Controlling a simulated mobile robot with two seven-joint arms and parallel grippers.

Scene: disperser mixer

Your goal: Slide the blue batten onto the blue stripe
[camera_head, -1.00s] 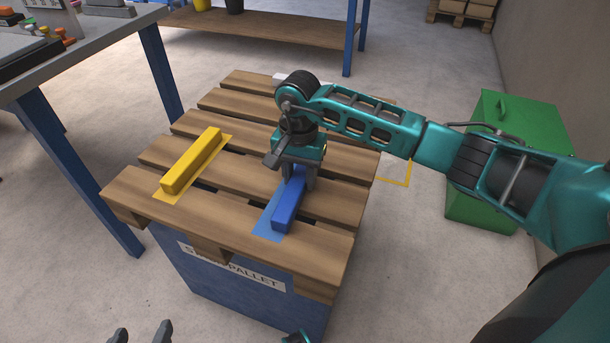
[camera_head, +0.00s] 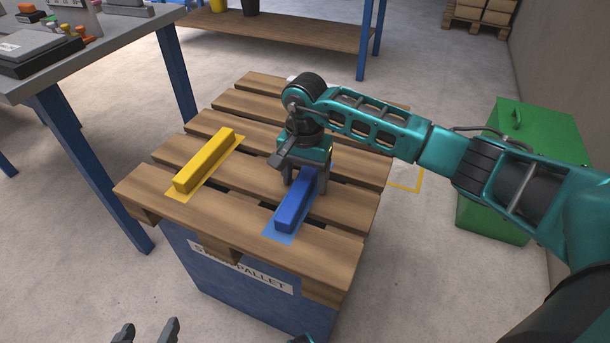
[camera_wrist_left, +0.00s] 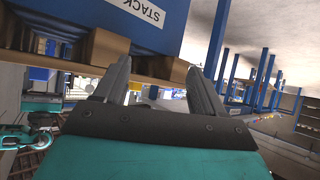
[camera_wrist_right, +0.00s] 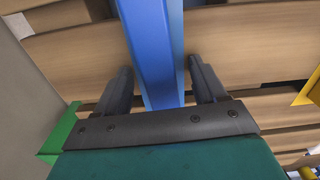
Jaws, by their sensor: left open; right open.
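The blue batten (camera_head: 297,205) lies flat on the wooden pallet, over the blue stripe (camera_head: 271,229). My right gripper (camera_head: 303,186) points down over the batten's far part, with one finger on each side. In the right wrist view the batten (camera_wrist_right: 157,50) runs between the open fingers (camera_wrist_right: 162,85), with gaps beside it. The batten's far end is hidden by the gripper. My left gripper (camera_head: 147,332) is open and empty, low in front of the pallet.
A yellow batten (camera_head: 205,160) lies on a yellow stripe (camera_head: 176,196) at the left of the pallet (camera_head: 140,192). A blue-legged workbench (camera_head: 85,150) stands at left, a green box (camera_head: 530,150) at right. Gaps run between the pallet's slats.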

